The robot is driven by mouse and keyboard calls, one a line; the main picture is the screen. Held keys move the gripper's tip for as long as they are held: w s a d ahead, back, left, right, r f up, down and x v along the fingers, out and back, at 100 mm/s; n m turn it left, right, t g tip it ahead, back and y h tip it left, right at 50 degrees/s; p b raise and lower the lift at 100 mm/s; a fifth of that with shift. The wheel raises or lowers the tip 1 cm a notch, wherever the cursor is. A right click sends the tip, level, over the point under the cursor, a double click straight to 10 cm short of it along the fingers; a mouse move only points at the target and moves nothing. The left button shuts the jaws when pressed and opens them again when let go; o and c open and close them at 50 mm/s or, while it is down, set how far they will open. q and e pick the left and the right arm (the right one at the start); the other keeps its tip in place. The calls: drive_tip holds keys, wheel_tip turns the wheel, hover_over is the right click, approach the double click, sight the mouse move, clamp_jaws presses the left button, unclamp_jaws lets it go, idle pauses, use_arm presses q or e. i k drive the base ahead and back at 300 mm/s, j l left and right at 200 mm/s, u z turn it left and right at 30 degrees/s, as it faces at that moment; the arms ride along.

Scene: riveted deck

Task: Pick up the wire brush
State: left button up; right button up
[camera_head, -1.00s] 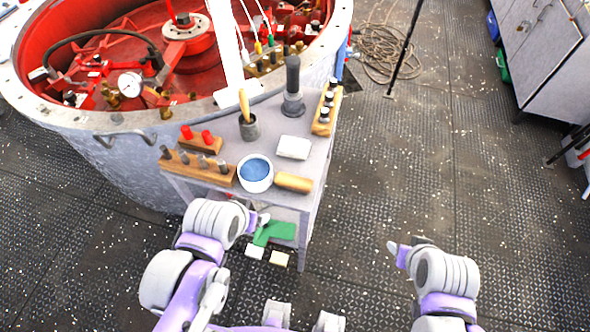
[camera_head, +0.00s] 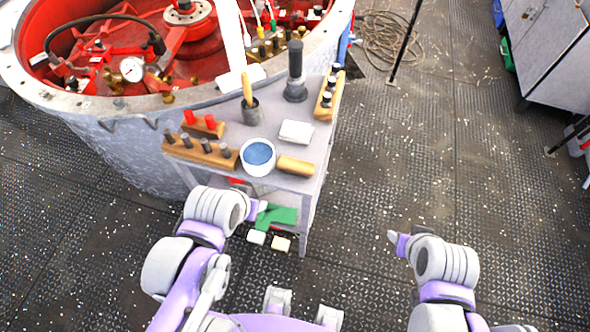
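A wooden handle (camera_head: 247,90) stands upright in a dark cup (camera_head: 251,112) on the small grey table (camera_head: 226,131). It may be the wire brush, but its lower end is hidden in the cup and no bristles show. A tan wooden piece (camera_head: 296,165) lies at the table's front right edge; I cannot tell whether it is a brush. My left gripper (camera_head: 259,208) is in front of the table, below its top and apart from these things. My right gripper (camera_head: 394,238) is over open floor to the right. Both are too small to tell open from shut.
The table also holds a white bowl of blue stuff (camera_head: 258,156), a white block (camera_head: 296,132), a dark upright tool (camera_head: 295,72) and wooden racks (camera_head: 202,154). A large red-lined drum (camera_head: 150,140) stands behind.

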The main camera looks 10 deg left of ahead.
sight(297, 167)
drive_tip(key=k+j+u, duration=0.1)
drive_tip(key=k+u, duration=0.25)
drive_tip(key=k, duration=0.25)
drive_tip(key=u, duration=1.8)
drive_tip(key=l+u, duration=0.15)
drive_tip(key=l, duration=0.35)
drive_tip(key=k+l+u, duration=0.2)
drive_tip(key=l, duration=0.3)
drive_tip(key=k+l, duration=0.1)
drive_tip(key=l, duration=0.35)
drive_tip(key=k+l, duration=0.1)
drive_tip(key=l, duration=0.4)
drive_tip(key=k+l, duration=0.1)
drive_tip(key=l, duration=0.35)
drive_tip(key=k+l, duration=0.1)
drive_tip(key=l, duration=0.4)
drive_tip(key=k+l, duration=0.1)
drive_tip(key=l, duration=0.35)
drive_tip(key=k+l, duration=0.1)
drive_tip(key=l, duration=0.4)
drive_tip(key=k+l, duration=0.1)
drive_tip(key=l, duration=0.35)
